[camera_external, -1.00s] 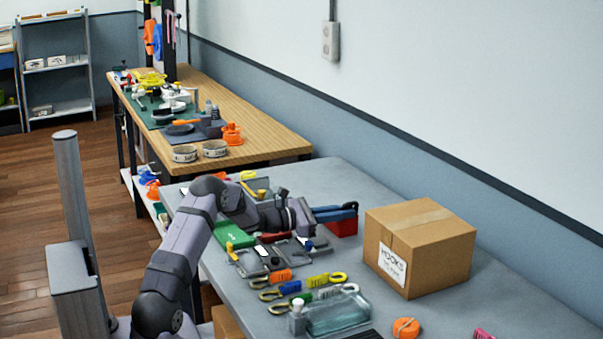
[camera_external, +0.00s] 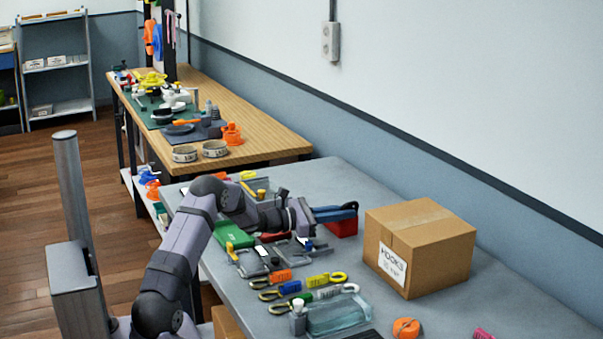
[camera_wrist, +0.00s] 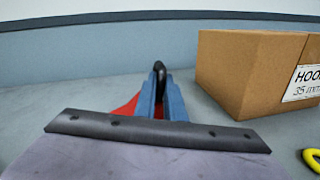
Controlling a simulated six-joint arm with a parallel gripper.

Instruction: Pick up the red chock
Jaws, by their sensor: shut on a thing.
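The red chock (camera_external: 343,228) sits on the grey table, left of the cardboard box. My gripper (camera_external: 336,212) reaches over it from the left, with its blue fingers low at the chock's top. In the wrist view the fingers (camera_wrist: 161,98) are close together, shut on the chock. Red parts of the chock (camera_wrist: 126,108) show beside and below them. A black rounded piece stands up between the fingers at the far end. The chock's lower part is hidden behind my wrist in that view. I cannot make out a gap between chock and table.
The cardboard box (camera_external: 420,246) stands close on the right; it also shows in the wrist view (camera_wrist: 245,75). An orange roll (camera_external: 406,328) is at the front. The table behind the chock is clear.

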